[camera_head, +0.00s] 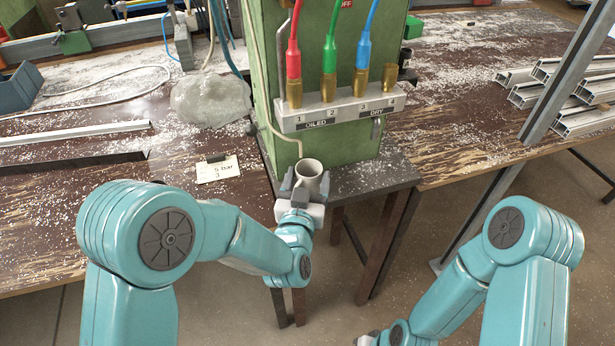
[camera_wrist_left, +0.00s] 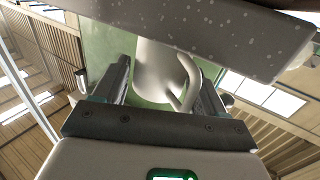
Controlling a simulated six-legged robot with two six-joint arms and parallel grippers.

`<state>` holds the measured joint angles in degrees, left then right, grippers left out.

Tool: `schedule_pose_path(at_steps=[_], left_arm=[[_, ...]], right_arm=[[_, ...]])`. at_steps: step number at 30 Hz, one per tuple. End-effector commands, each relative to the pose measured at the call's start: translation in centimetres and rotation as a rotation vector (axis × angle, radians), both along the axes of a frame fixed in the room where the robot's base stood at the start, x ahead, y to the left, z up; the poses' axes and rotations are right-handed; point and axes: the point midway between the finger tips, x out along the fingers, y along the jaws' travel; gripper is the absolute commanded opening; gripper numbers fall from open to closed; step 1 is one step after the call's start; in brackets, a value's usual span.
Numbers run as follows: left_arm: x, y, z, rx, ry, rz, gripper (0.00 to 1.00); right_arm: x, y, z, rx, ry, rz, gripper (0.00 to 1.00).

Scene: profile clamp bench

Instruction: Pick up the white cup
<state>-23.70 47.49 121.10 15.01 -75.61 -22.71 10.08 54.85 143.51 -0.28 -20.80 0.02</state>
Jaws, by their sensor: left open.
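The white cup (camera_head: 312,167) is upright at the front left corner of the small grey stand (camera_head: 370,178), before the green cabinet. My left gripper (camera_head: 305,186) is open, with one finger on each side of the cup. In the left wrist view the cup (camera_wrist_left: 153,72) lies between the two open fingers, its handle toward the right finger. I cannot tell whether a finger touches it. My right gripper (camera_head: 367,339) shows only a small part at the bottom edge; its jaws are cut off.
The green cabinet (camera_head: 345,158) rises close behind the cup, with a hose rack (camera_head: 340,112) above it. A label card (camera_head: 218,169) and a clear lumpy bag (camera_head: 210,98) lie on the left bench. Metal profiles (camera_head: 560,95) lie on the right bench; a grey post (camera_head: 560,85) stands nearby.

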Motion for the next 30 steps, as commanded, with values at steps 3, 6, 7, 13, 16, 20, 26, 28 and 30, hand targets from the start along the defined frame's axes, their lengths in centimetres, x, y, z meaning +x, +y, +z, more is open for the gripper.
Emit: schedule_pose_path(at_steps=[3,6,7,13,16,20,26,28,30], left_arm=[[1.3,-0.2,0.1,0.000,0.000,0.001,0.71],[1.6,-0.2,0.0,0.000,-0.001,0.000,0.71],[1.6,-0.2,0.0,0.000,0.000,0.000,0.71],[1.6,-0.2,0.0,0.000,0.000,0.000,0.49],[1.6,-0.2,0.0,0.000,0.000,0.000,0.32],[1.6,-0.2,0.1,0.000,-0.001,0.000,0.27],[1.6,-0.3,0.4,0.000,-0.002,0.000,0.27],[1.6,-0.2,1.0,-0.001,-0.004,0.000,0.27],[1.6,-0.3,1.8,-0.001,-0.004,0.000,0.27]], right_arm=[[0.0,0.0,0.4,0.000,0.000,0.000,0.43],[0.0,0.0,0.4,0.000,0.000,0.000,0.43],[0.0,0.0,0.3,0.000,0.000,0.000,0.43],[0.0,0.0,0.3,0.000,0.000,0.000,0.43],[0.0,0.0,0.3,0.000,0.000,0.000,0.43],[0.0,0.0,0.3,0.000,0.000,0.000,0.43],[0.0,0.0,0.3,0.000,0.000,0.000,0.43],[0.0,0.0,0.2,0.000,0.000,0.000,0.43],[0.0,0.0,0.1,0.000,0.000,0.000,0.43]])
